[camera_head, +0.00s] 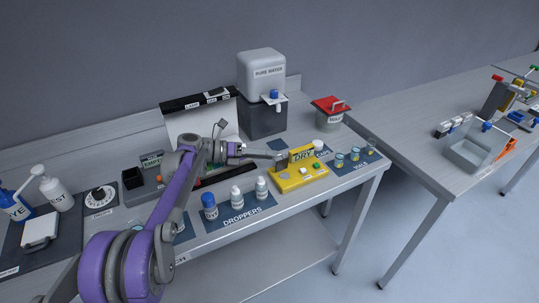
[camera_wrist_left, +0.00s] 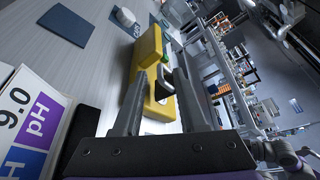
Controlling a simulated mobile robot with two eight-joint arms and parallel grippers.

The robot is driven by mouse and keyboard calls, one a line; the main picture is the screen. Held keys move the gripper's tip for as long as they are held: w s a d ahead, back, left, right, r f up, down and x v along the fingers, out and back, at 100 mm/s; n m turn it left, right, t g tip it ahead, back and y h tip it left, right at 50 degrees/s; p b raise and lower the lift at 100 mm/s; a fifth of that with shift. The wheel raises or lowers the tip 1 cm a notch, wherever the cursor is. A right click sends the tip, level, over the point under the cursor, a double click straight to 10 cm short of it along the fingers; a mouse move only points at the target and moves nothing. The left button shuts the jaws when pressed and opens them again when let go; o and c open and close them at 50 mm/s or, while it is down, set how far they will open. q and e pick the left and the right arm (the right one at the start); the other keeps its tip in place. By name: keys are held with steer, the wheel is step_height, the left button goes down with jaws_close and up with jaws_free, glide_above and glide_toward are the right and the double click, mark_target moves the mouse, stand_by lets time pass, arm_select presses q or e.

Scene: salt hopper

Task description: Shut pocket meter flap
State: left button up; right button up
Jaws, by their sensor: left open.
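The yellow pocket meter (camera_head: 298,180) lies on the front part of the bench, with small buttons on its top. Its flap (camera_head: 301,154), yellow and marked DRY, stands raised at the meter's back edge. My left gripper (camera_head: 280,158) reaches in from the left, beside the raised flap. In the left wrist view, my gripper's two fingers (camera_wrist_left: 160,75) are apart, with the yellow meter (camera_wrist_left: 148,55) just past the tips. Nothing is clearly held between them. I cannot tell if a finger touches the flap. My right gripper is not in view.
Dropper bottles (camera_head: 237,195) stand left of the meter, and small vials (camera_head: 355,156) stand to its right. A pure water tank (camera_head: 262,90) and a red-lidded container (camera_head: 331,108) stand behind. A pH 9.0 box (camera_wrist_left: 28,118) is close in the left wrist view.

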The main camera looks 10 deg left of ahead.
arm_select(q)
steer(key=shift+w+d+f, duration=0.2)
steer(key=shift+d, duration=0.35)
